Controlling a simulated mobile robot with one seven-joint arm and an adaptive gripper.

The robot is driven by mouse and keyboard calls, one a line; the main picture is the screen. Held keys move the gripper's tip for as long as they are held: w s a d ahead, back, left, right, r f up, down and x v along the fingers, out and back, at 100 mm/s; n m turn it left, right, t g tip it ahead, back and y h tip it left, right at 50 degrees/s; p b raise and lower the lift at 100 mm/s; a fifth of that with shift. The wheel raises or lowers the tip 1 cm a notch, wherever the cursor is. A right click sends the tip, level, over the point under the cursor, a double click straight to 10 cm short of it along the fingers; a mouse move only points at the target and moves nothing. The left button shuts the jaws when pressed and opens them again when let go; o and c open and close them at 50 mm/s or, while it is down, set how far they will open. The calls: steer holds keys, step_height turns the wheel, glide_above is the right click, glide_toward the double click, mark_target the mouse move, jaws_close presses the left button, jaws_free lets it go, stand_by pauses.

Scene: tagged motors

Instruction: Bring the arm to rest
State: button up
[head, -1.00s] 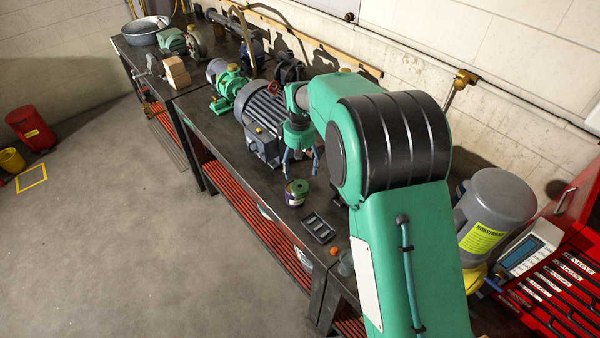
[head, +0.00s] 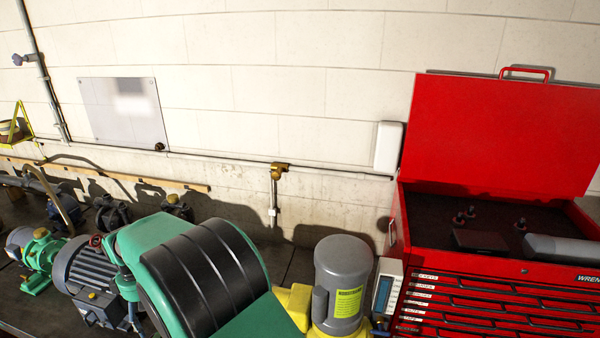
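My green arm with its black ribbed joint fills the lower middle of the head view. My gripper (head: 133,317) hangs down at its left, in front of the grey finned motor (head: 88,268) on the bench. Its fingers are low in the picture and partly cut off by the lower edge and my arm. They stood apart with nothing between them a second ago, and I see nothing held now.
A green pump (head: 40,258) stands left of the motor. A grey motor with a yellow label (head: 343,280) stands right of my arm. Beyond it is an open red tool chest (head: 490,135). The wall with a brass valve (head: 279,170) is behind the bench.

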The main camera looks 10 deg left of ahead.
steer(key=shift+w+r, duration=0.1)
